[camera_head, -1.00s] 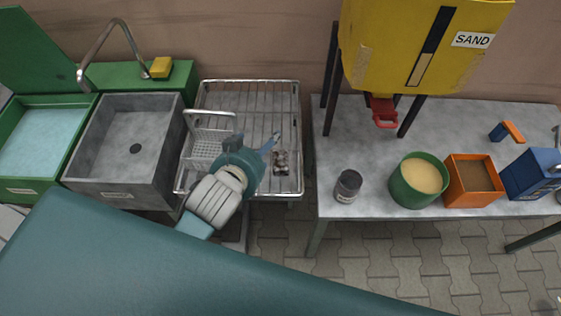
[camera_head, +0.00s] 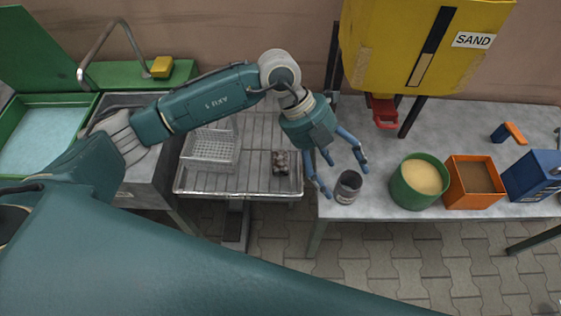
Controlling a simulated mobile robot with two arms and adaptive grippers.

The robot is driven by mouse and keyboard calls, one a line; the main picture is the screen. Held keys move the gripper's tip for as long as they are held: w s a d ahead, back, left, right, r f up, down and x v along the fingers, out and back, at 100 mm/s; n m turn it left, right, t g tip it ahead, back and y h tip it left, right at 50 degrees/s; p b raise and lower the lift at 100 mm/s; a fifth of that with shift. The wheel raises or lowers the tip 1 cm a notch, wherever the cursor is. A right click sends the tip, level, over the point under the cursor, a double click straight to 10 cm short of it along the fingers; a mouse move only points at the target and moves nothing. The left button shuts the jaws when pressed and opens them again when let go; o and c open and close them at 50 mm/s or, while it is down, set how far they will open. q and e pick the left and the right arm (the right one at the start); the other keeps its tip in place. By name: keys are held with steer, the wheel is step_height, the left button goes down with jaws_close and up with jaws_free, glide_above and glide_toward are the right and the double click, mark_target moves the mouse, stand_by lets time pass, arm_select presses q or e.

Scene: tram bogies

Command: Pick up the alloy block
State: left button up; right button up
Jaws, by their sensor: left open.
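A small dark metallic piece (camera_head: 281,162), which looks like the alloy block, lies on the right part of the wire rack (camera_head: 238,189). My left gripper (camera_head: 345,181) is open to the right of it, over the left front edge of the grey table (camera_head: 461,127). Its blue fingers point down and to the right, around or just above a small grey can (camera_head: 348,188). I cannot tell whether they touch it. Nothing shows between the fingers and the metallic piece. My right gripper is not in view.
A wire basket (camera_head: 211,150) stands on the rack, left of the piece. A green pot (camera_head: 417,192), an orange box (camera_head: 473,203) and a blue container (camera_head: 532,173) stand on the table. A yellow sand hopper (camera_head: 392,45) hangs above. My arm crosses the grey sink (camera_head: 125,101).

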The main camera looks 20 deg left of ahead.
arm_select(q)
steer(key=w+a+f+n+t+y, duration=0.1)
steer(key=w+a+y, duration=0.2)
steer(key=a, duration=0.5)
steer(key=w+a+f+n+y, duration=0.15)
steer(key=a+y, duration=0.25)
steer(key=a, duration=0.5)
steer(key=p, duration=0.1)
glide_above(276, 159)
steer(key=f, duration=0.3)
steer(key=shift+s+f, duration=0.25)
steer(key=shift+f, duration=0.05)
steer(key=f+p, duration=0.1)
steer(key=f, duration=0.3)
steer(key=shift+w+d+f+p, duration=0.1)
steer(key=shift+w+f+p, duration=0.1)
steer(key=shift+f+p, duration=0.2)
steer(key=shift+f, duration=0.55)
steer(key=c, duration=1.4)
steer(key=shift+o, duration=0.2)
steer(key=shift+r, duration=0.1)
